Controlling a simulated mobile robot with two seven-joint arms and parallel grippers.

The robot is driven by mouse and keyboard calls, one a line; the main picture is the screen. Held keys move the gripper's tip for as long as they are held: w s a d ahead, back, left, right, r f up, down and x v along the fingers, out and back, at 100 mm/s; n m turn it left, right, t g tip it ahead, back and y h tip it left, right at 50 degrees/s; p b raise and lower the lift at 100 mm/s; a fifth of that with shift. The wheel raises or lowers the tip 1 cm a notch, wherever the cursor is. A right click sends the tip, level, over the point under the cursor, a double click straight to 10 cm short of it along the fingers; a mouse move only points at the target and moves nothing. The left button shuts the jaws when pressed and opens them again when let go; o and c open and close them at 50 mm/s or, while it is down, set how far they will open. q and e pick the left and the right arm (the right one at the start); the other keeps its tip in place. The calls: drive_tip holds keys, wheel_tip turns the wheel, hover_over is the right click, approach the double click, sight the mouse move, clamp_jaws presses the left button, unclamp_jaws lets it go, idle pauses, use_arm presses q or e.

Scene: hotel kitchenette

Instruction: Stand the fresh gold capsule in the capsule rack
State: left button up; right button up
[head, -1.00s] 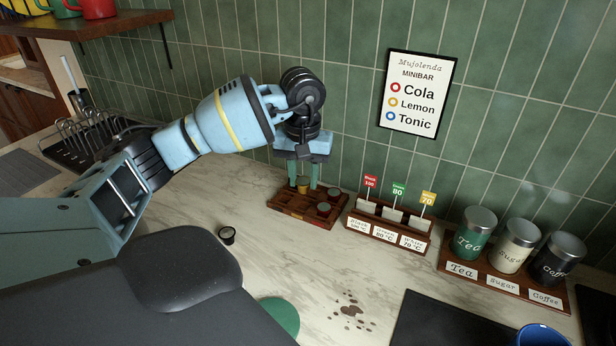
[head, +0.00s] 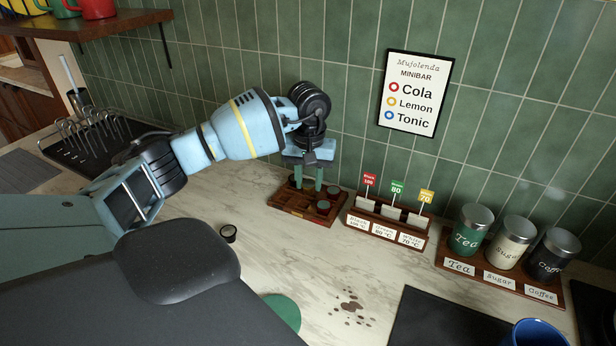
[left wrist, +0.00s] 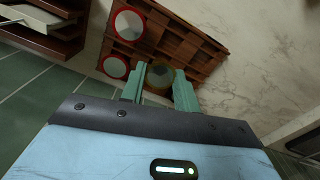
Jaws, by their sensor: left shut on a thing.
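The wooden capsule rack (head: 283,208) lies on the counter against the green tiled wall. It also shows in the left wrist view (left wrist: 200,48). My left gripper (head: 308,186) points down over the rack, its green fingers around the gold capsule. In the left wrist view the gold capsule (left wrist: 158,77) sits between the fingertips, over the rack, partly hidden by them. I cannot tell whether it touches the rack. Two red-rimmed capsules (left wrist: 128,25) with pale lids stand in the rack beside it. My right gripper is not in view.
A small dark capsule (head: 228,234) lies on the counter left of the rack. The tea sachet holder (head: 385,232) stands close to the rack's right, then the canister tray (head: 500,278). Brown spots (head: 350,306) mark the front counter.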

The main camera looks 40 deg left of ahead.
sight(309, 184)
use_arm(q)
drive_tip(key=shift+f, duration=0.1)
drive_tip(key=shift+f, duration=0.35)
drive_tip(key=shift+f, duration=0.1)
drive_tip(key=o, duration=0.9)
drive_tip(key=shift+o, duration=0.2)
wheel_tip(309, 184, up, 13)
